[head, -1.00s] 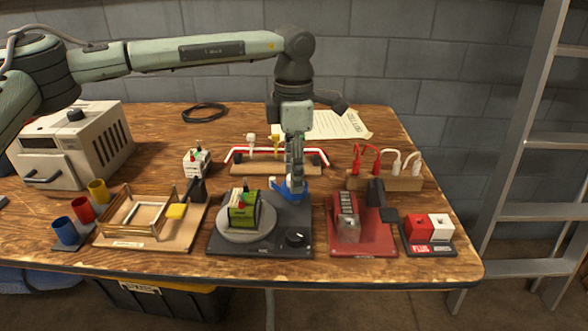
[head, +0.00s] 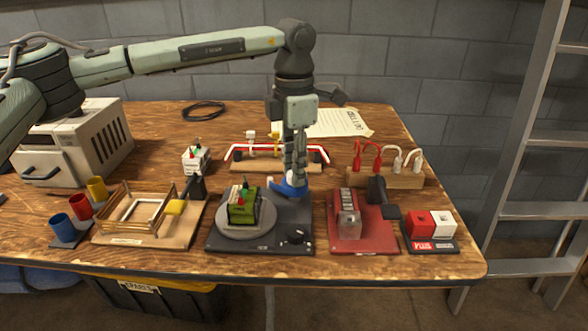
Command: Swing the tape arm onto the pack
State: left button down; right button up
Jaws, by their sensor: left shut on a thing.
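The green battery pack (head: 243,207), with a red and a green terminal on top, stands upright on the grey round turntable (head: 232,231) of a black base (head: 270,243). A blue tape arm (head: 284,189) is at the back right of that base, beside the pack and apart from it. My left gripper (head: 294,178) comes down from above and is shut on the blue tape arm; its fingers hide part of it. My right gripper is not in view.
A wooden frame fixture (head: 140,238) is to the left and a red fixture (head: 365,238) to the right. Behind stand a white pack (head: 196,158) and a rack with red-and-white rails (head: 240,152). Colored cups (head: 80,206) are at far left.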

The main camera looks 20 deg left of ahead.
pick_arm(q)
jog(key=n+b, duration=0.1)
jog(key=n, duration=0.3)
jog(key=shift+n, duration=0.3)
jog(key=shift+n+b, duration=0.45)
jog(key=shift+n, duration=1.85)
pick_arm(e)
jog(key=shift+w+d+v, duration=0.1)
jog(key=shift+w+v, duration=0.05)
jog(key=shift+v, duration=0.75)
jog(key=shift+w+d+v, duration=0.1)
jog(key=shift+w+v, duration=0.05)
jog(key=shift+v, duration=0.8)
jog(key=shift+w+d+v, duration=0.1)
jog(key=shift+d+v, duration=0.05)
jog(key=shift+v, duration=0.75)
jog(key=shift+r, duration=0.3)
pick_arm(q)
jog(key=c, duration=1.2)
grip_release()
notch_tip(320, 180, up, 12)
